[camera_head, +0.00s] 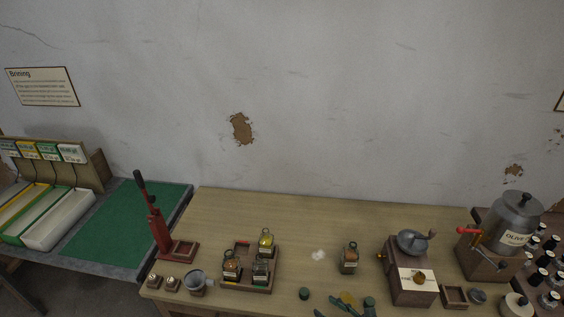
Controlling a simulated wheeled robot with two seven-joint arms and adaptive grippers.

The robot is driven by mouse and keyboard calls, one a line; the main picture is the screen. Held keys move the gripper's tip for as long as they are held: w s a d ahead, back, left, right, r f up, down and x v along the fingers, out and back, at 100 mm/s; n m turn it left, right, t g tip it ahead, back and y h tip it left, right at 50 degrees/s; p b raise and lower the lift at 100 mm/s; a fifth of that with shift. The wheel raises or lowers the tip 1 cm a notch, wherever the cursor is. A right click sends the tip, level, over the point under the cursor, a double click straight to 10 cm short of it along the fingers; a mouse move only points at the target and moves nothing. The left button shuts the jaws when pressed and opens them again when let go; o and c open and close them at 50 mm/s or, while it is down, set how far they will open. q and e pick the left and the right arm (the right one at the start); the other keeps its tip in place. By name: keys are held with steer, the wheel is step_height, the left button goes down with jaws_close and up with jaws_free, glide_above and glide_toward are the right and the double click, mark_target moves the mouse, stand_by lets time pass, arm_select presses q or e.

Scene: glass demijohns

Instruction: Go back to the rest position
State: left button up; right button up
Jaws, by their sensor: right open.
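My left gripper is not in view.
A green mat (125,232) lies left. The table's back middle is clear.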

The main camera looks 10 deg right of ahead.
steer(key=d+r+m+t+h, duration=0.3)
steer(key=d+r+m+t, duration=0.1)
steer(key=r+m, duration=0.4)
steer(key=d+r+m+t+h, duration=0.2)
steer(key=d+r+m+t, duration=0.2)
steer(key=r+m, duration=0.35)
steer(key=s+d+f+m+g+h, duration=0.45)
steer(key=d+m, duration=0.35)
steer(key=m, duration=0.2)
steer(key=s+d+f+m+g+h, duration=0.3)
steer(key=s+d+f+m+h, duration=0.15)
steer(key=d+m, duration=0.45)
steer(key=s+a+f+m+g+y, duration=0.35)
steer(key=s+a+f, duration=0.25)
steer(key=s+f, duration=0.25)
steer(key=s+a+f+m+g+y, duration=0.3)
steer(key=s+a+f+m+g, duration=0.15)
steer(key=s+a+f, duration=0.35)
step_height(320, 180, down, 29)
steer(key=s+n+g, duration=0.1)
steer(key=g, duration=0.1)
steer(key=s+f+g, duration=0.1)
steer(key=s+f, duration=1.8)
steer(key=s, duration=0.1)
steer(key=shift+s+d+n, duration=0.15)
steer(key=shift+s+n, duration=0.2)
steer(key=shift+s, duration=0.05)
